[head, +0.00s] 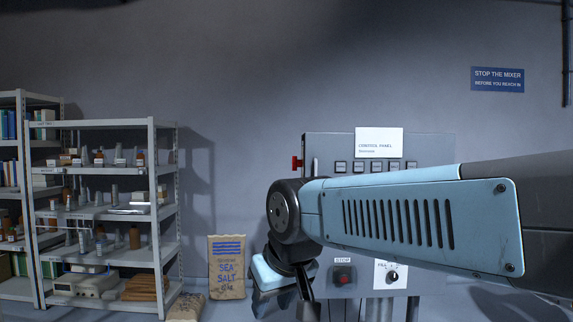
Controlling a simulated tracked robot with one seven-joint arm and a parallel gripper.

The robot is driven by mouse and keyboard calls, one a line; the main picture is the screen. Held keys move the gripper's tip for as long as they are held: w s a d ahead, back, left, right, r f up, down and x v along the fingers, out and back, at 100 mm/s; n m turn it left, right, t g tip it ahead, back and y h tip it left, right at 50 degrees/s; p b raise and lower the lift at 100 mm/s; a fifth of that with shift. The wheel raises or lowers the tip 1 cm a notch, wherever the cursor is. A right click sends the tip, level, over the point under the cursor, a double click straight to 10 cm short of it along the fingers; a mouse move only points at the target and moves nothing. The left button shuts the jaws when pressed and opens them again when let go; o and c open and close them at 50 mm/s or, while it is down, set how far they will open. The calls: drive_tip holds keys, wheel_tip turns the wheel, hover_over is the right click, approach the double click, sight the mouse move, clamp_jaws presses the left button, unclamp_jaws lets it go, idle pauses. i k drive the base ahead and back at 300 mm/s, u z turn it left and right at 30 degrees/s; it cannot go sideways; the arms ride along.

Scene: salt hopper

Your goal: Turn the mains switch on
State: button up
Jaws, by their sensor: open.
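The grey control panel (437,150) stands against the back wall, right of the middle, with a white sign reading "CONTROL PANEL" on top. A red lever handle (297,163) sticks out at the panel's left edge; it looks like the mains switch, but no label on it can be read. I cannot tell its on or off position. My blue arm crosses in front of the panel and hides much of its middle. The arm bends down below the lever, and its end runs toward the bottom edge.
A row of small labelled parts (376,166) runs along the panel. A red stop button (343,275) and a black knob on a white plate (393,277) sit lower. A sea salt sack (227,268) and loaded shelves (105,205) stand left.

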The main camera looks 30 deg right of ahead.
sight(296, 164)
drive_tip(key=u, duration=0.1)
drive_tip(key=i, duration=0.95)
drive_tip(key=z, duration=0.05)
